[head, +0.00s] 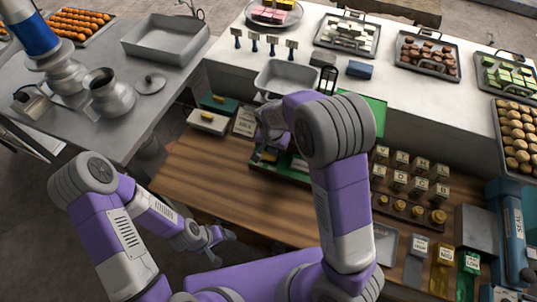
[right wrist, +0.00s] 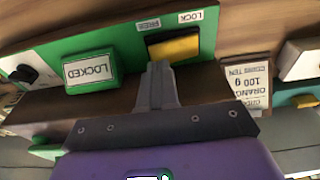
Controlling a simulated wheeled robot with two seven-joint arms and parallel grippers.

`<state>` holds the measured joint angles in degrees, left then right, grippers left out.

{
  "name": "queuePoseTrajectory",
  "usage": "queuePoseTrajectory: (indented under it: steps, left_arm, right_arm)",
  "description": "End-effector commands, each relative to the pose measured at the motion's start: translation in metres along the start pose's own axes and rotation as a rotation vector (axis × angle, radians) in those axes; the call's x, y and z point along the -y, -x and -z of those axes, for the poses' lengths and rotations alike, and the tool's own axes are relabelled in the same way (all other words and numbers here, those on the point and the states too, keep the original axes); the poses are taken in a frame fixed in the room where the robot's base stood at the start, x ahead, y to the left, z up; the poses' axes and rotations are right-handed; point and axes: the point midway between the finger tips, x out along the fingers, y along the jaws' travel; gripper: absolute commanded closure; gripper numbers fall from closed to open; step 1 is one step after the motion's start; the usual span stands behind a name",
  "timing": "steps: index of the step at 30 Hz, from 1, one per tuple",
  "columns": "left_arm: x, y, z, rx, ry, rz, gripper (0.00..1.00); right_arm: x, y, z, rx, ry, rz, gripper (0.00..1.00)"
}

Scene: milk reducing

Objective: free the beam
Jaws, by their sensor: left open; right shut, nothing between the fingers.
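In the right wrist view a green panel (right wrist: 120,45) carries a yellow slider (right wrist: 172,48) below the labels FREE and LOCK. A sign reading LOCKED (right wrist: 90,69) stands beside it on the same panel. My right gripper (right wrist: 160,72) is shut and empty, its fingertips at the near edge of the slider; whether they touch it I cannot tell. In the head view my right gripper (head: 268,148) is over the green panel, partly hidden by my right arm. No beam can be made out. My left gripper (head: 222,236) is open and empty, low at the wooden counter's front edge.
A card (right wrist: 248,82) reading orange, 100 g, stands close to the right of the fingers. On the wooden counter (head: 200,172) small labelled blocks (head: 400,170) and a weight rack (head: 408,209) stand at the right. A grey tray (head: 288,78) sits behind on the white counter.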

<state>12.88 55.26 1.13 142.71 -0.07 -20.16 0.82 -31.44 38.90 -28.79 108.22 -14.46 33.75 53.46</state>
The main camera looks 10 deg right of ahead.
Motion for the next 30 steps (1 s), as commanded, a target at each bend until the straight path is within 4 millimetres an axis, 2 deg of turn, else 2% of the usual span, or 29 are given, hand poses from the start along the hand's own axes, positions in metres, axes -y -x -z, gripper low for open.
queuePoseTrajectory:
  steps: [30]
  left_arm:
    - [0.004,-0.01,0.001,0.0,0.0,0.0,0.24]
  right_arm:
    - [0.0,-0.014,-0.002,0.0,0.0,-0.001,1.0]
